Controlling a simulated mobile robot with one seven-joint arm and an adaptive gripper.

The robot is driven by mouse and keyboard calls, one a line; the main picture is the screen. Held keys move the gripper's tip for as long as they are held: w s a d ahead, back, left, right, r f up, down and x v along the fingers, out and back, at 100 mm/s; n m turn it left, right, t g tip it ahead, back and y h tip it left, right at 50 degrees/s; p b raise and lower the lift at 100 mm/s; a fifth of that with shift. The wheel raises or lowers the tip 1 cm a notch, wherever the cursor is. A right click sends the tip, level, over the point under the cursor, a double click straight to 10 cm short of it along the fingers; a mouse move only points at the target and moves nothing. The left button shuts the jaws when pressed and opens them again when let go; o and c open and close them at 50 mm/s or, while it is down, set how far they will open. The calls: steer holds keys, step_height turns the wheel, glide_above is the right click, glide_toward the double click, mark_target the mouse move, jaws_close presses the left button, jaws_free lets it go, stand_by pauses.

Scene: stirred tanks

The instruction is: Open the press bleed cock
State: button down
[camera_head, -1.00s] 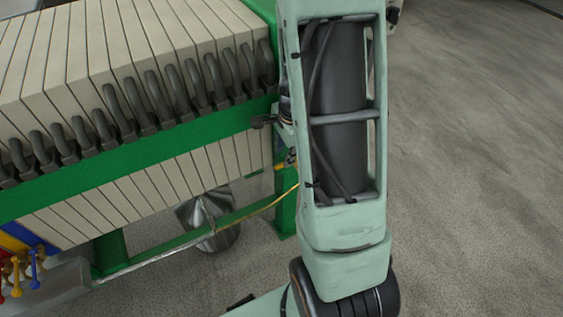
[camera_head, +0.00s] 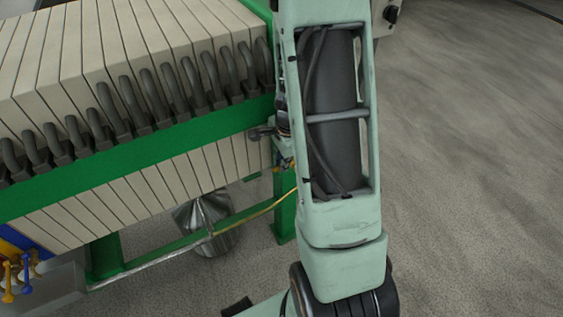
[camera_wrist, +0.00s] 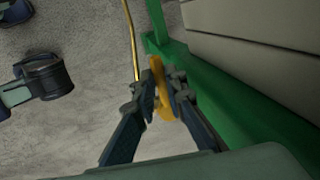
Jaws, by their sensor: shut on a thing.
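In the wrist view, a yellow lever (camera_wrist: 157,72), which looks like the handle of the press bleed cock, stands beside the green frame of the press. My gripper (camera_wrist: 162,92) is shut on this lever, with a dark finger on either side of it. The cock's body is hidden behind the fingers and lever. In the head view my arm covers most of the gripper. Only a small yellow bit (camera_head: 292,164) shows beside the arm near the green post.
The filter press has pale plates (camera_head: 130,60) with dark hooked handles above a green rail (camera_head: 130,160). A thin yellow pipe (camera_head: 268,209) runs below. A metal cone-shaped vessel (camera_head: 205,222) stands under the press. Blue and yellow cocks (camera_head: 18,278) sit lower left. The floor at right is open.

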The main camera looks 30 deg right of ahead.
steer(key=shift+s+b, duration=0.1)
steer(key=shift+b, duration=0.2)
steer(key=s+d+n+g+y+b, duration=0.2)
steer(key=s+d+n+b, duration=0.2)
steer(key=n, duration=1.3)
steer(key=shift+s+d+b, duration=0.35)
steer(key=shift+d+b, duration=0.2)
steer(key=shift+d, duration=0.35)
steer(key=c, duration=2)
jaws_free()
steer(key=shift+o, duration=0.2)
steer(key=shift+r, duration=0.1)
